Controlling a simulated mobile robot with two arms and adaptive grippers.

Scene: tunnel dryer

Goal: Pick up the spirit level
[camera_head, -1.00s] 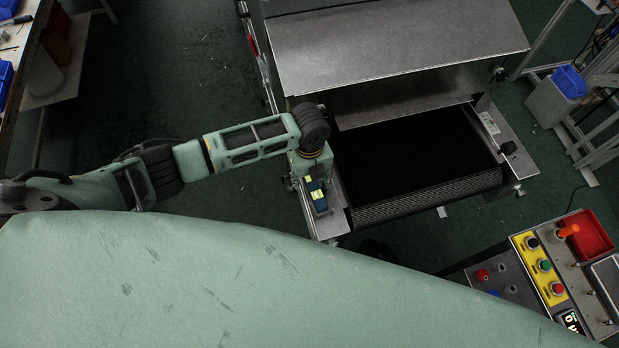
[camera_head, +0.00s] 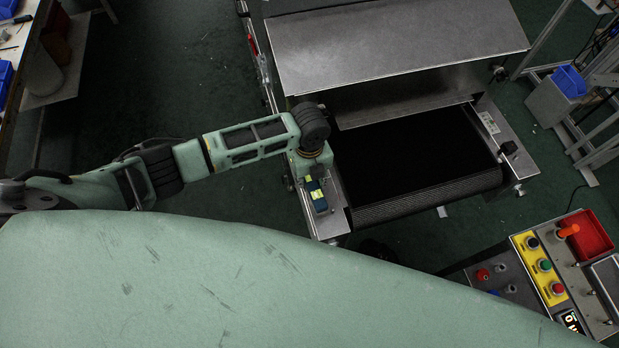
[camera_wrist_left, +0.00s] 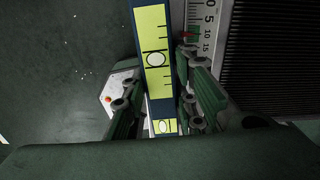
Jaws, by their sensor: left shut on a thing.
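The spirit level (camera_head: 317,195) is a short dark blue bar with yellow-green vials, at the left side rail of the dryer's belt. In the left wrist view the spirit level (camera_wrist_left: 154,60) runs lengthwise between the two fingers. My left gripper (camera_wrist_left: 160,82) is shut on it, with one finger on each side. In the head view my left gripper (camera_head: 312,172) is mostly hidden under its own wrist. I cannot tell whether the level touches the rail below. My right gripper is not in view.
The black conveyor belt (camera_head: 412,155) lies right of the level, under the metal hood (camera_head: 390,45). A ruler scale (camera_wrist_left: 207,25) runs along the rail. A control panel (camera_head: 545,265) with a red tray (camera_head: 587,236) stands at lower right. Green floor is open on the left.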

